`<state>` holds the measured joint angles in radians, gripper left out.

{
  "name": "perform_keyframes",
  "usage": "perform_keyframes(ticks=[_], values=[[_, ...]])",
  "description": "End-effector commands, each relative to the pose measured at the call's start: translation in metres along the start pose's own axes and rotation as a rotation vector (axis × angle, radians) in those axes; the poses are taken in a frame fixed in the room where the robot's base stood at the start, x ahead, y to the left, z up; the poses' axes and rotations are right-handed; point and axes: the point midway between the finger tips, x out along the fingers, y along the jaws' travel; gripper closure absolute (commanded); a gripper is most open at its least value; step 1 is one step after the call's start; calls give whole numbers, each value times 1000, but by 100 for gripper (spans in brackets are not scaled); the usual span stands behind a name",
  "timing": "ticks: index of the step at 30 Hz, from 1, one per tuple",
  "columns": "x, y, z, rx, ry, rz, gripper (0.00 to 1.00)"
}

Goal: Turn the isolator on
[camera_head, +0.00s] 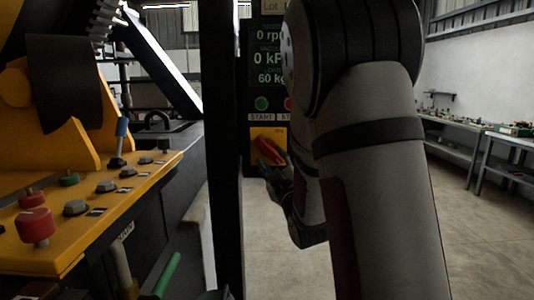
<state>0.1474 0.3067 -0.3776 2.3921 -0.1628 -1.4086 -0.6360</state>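The isolator is a red handle (267,149) on a yellow plate (257,134), low on a dark control panel in the middle of the view. The handle looks slanted, from upper left to lower right. My gripper (277,172) is at the handle's lower right end, with its dark fingers close to or touching it. My arm hides the right side of the panel and part of the gripper. I cannot tell whether the fingers are open or shut, or whether they hold the handle.
Above the isolator are a green button (261,103), a partly hidden red button (289,104) and a display (270,57). A dark post (224,150) stands just left. A yellow console (90,215) with several knobs fills the left. Workbenches (470,150) line the right wall; the floor between is clear.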

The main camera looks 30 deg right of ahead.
Motion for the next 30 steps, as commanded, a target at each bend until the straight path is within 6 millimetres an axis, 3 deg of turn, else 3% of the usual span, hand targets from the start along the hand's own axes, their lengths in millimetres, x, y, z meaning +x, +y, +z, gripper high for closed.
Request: perform_keyframes(ticks=[3,9,21,22,27,30], values=[[22,1,-1,0,1,0,60],[45,0,0,0,0,0,60],[53,0,0,1,-1,0,60],[53,0,0,1,-1,0,62],[53,0,0,1,-1,0,100],[53,0,0,1,-1,0,100]])
